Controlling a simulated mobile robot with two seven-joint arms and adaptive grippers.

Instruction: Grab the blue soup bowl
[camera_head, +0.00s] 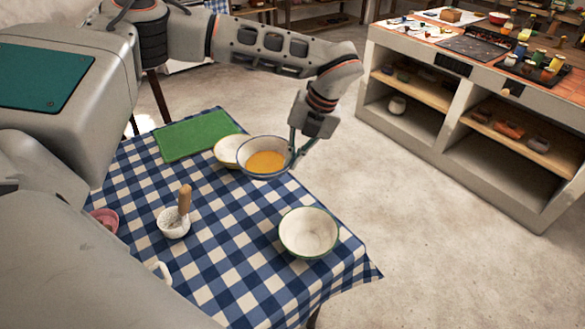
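The blue soup bowl (247,166), blue-rimmed and holding orange soup, is near the far right edge of the checked tablecloth. It overlaps a pale bowl behind it in the picture. I cannot tell whether its base touches the cloth. My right gripper is not in view.
The table (215,270) also holds a green board (195,135), the pale bowl (227,149), an empty green-rimmed bowl (308,232), a white mortar (173,224) with a wooden pestle, and a pink bowl (104,219). A counter (450,120) stands beyond open floor at right.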

